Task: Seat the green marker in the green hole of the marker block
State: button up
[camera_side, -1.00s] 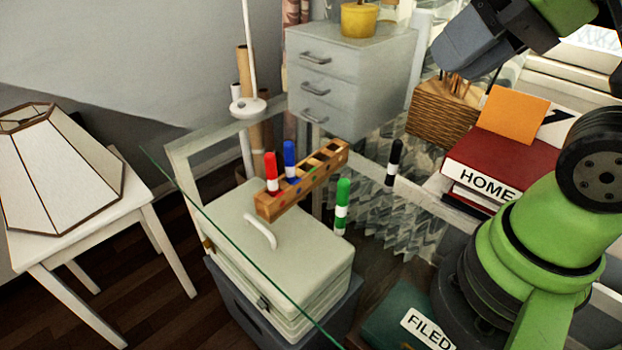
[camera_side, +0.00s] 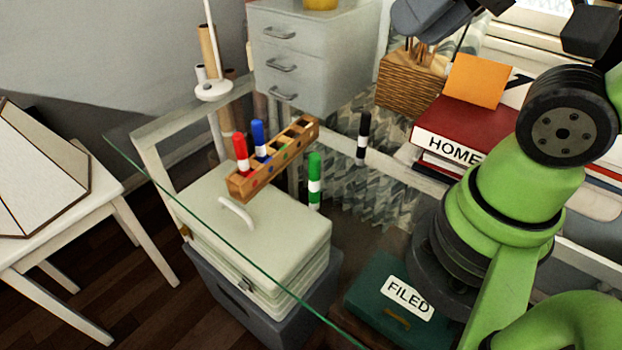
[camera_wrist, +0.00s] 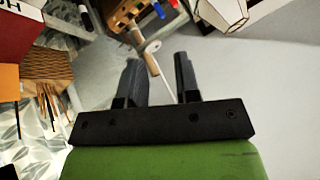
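The green marker (camera_side: 314,182) stands upright on the glass table, green end up with a white band, just right of the marker block. The wooden marker block (camera_side: 240,190) lies at a slant on the table; its near end holds the red marker (camera_side: 241,157) and the blue marker (camera_side: 258,140). Its other holes look empty, and a small green mark shows on its side. The wrist view shows part of the block (camera_wrist: 122,20) beyond my gripper (camera_wrist: 158,66), which is open and empty. The green marker is not visible there.
A black marker (camera_side: 363,136) stands right of the block. A red book (camera_side: 452,128), a wicker basket (camera_side: 408,88) and a green FILED box (camera_side: 385,310) lie further right. A grey drawer unit (camera_side: 310,60) stands behind. A white case (camera_side: 265,240) shows below the glass.

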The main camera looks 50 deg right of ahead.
dwell(0.3)
jog(key=o, duration=0.4)
jog(key=n+g+h, duration=0.2)
jog(key=g, duration=0.5)
send_over(314, 172)
jog(key=f, duration=0.9)
jog(key=d+f, duration=0.1)
jog(key=f, duration=0.4)
jog(key=shift+f, duration=0.15)
jog(key=shift+w+f, duration=0.15)
jog(key=shift+f, duration=2.55)
jog(key=shift+w+f, duration=0.15)
jog(key=shift+f, duration=2.55)
